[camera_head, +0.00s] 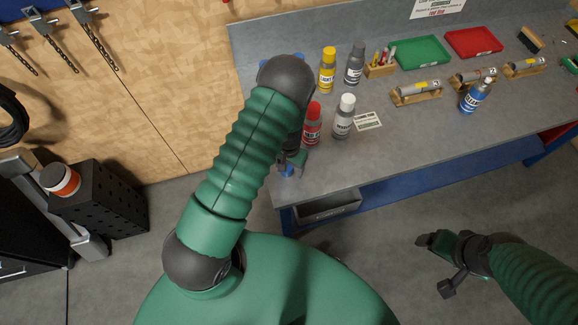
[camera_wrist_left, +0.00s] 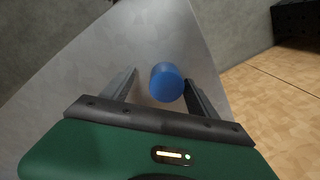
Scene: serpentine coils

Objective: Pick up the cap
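The blue cap (camera_wrist_left: 166,82), a short round cylinder, is on the grey bench top (camera_wrist_left: 80,78) in the left wrist view. My left gripper (camera_wrist_left: 160,92) is open, with one finger on each side of the cap. The cap lies closer to the right-hand finger; whether they touch is unclear. In the head view, a small bit of the blue cap (camera_head: 287,172) shows by my left gripper (camera_head: 291,163), at the bench's front left corner; the rest is hidden. My right gripper (camera_head: 436,262) is off the bench at lower right, with nothing visible in it.
A red bottle (camera_head: 312,126) and a white-capped bottle (camera_head: 344,118) stand just behind my left gripper. A yellow bottle (camera_head: 327,70) and a grey bottle (camera_head: 355,65) stand farther back. Green (camera_head: 420,52) and red (camera_head: 474,42) trays lie at the back. The front middle of the bench is clear.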

